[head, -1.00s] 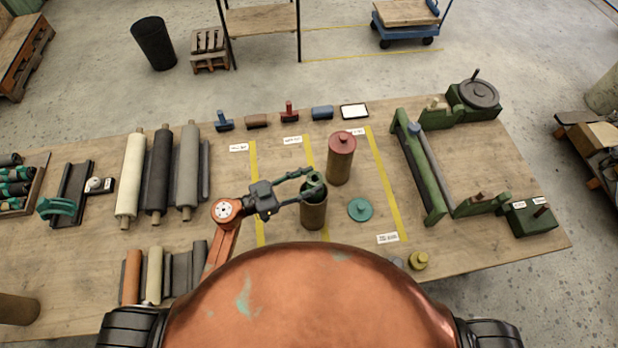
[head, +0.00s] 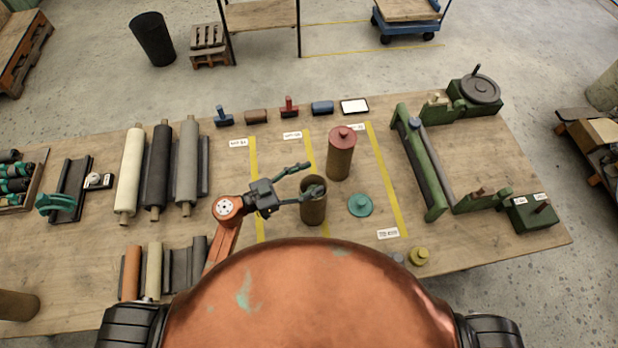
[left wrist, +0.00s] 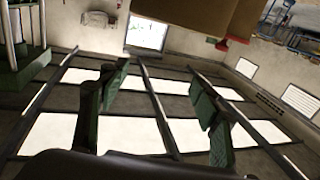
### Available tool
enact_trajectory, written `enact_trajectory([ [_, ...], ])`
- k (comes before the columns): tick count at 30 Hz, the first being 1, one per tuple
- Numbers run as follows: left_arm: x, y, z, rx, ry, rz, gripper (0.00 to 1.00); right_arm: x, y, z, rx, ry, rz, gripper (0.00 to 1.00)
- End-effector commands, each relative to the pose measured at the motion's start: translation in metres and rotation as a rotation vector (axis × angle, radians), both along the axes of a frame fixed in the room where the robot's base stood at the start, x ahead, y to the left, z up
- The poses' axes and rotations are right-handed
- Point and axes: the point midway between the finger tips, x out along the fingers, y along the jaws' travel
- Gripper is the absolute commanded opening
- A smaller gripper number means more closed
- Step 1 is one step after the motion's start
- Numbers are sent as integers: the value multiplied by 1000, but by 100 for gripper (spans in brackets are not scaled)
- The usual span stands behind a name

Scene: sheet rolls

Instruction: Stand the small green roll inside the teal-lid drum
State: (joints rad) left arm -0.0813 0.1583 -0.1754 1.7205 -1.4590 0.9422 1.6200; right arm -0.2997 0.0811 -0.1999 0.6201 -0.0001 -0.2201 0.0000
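The open drum (head: 313,212) is a brown upright cylinder in the middle of the table. Its teal lid (head: 360,205) lies flat on the table to its right. My left gripper (head: 306,179) is open at the drum's mouth, one finger behind and left of the rim, the other across the opening. Its spread green fingers also show in the left wrist view (left wrist: 160,110), with nothing between them. The small green roll cannot be made out clearly; the mouth is dark and partly covered by a finger. My right gripper is out of view.
A second drum (head: 341,158) with a red lid stands close behind and right. Rolls lie in cradles (head: 205,165) to the left. A green roller frame (head: 420,170) stands to the right. A yellow knobbed piece (head: 419,256) sits near the front edge.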

Motion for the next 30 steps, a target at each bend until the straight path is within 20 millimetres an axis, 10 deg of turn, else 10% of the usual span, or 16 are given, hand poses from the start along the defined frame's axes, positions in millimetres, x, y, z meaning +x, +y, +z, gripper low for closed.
enact_trajectory([
  [11,-2,5,-2,4,3,1,61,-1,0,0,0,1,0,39],
  [30,-50,101,-1,3,1,0,61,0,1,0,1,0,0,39],
])
